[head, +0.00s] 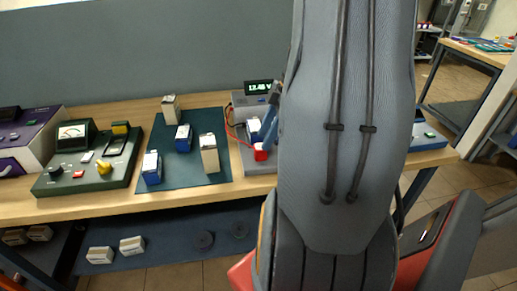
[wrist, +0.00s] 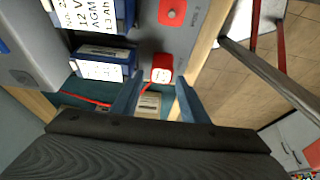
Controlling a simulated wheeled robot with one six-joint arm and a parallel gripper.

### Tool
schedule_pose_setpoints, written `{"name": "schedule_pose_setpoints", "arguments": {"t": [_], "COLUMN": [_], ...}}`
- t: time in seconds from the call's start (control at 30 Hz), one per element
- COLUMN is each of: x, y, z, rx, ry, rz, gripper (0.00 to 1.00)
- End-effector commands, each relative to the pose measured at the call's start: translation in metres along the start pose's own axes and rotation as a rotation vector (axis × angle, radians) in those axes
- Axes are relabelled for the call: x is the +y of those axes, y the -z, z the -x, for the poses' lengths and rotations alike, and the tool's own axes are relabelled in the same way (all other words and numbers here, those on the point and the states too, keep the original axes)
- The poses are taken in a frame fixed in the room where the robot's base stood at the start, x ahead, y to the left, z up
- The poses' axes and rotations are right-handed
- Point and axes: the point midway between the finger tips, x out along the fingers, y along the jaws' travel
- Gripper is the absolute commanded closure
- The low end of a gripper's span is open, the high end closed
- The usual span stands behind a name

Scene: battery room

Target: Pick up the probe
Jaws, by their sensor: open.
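The probe is a small red block with a pale label face (wrist: 161,75), standing on the grey unit at the bench's front in the wrist view. In the head view the red probe (head: 261,152) shows just left of my arm, with a red cable curving up behind it. My gripper (wrist: 157,82) is open, its two blue fingers on either side of the probe, with a gap visible at the right; contact cannot be told. In the head view my gripper (head: 268,128) is mostly hidden behind my arm.
A meter with a lit display (head: 263,87) stands behind the probe. Blue-and-white batteries (wrist: 100,62) sit close left of it in the wrist view. A dark green mat (head: 215,118) with several batteries and a green control panel (head: 85,178) lie to the left.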

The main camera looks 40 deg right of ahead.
Motion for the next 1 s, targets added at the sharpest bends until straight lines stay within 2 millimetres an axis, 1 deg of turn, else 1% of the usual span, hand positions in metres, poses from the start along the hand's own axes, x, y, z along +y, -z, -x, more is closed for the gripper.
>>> {"name": "schedule_pose_setpoints", "arguments": {"t": [0.27, 0.4, 0.53, 0.7, 0.73, 0.87, 0.9, 0.97, 1.0], "x": [-0.004, -0.004, -0.003, -0.003, -0.003, -0.003, -0.003, -0.003, -0.003], "y": [0.001, 0.001, 0.002, 0.002, 0.002, 0.002, 0.002, 0.002, 0.002], "z": [-0.031, -0.046, -0.051, -0.052, -0.052, -0.051, -0.051, -0.051, -0.051], "rx": [0.0, 0.0, -0.002, -0.002, -0.002, -0.002, -0.002, -0.002, -0.002], "ry": [0.004, 0.003, 0.002, 0.001, 0.001, 0.001, 0.001, 0.001, 0.001], "rz": [-0.001, 0.001, 0.003, 0.003, 0.004, 0.003, 0.003, 0.003, 0.003], "gripper": [0.59, 0.59, 0.59, 0.59, 0.61, 0.83, 0.9, 0.95, 0.95]}}
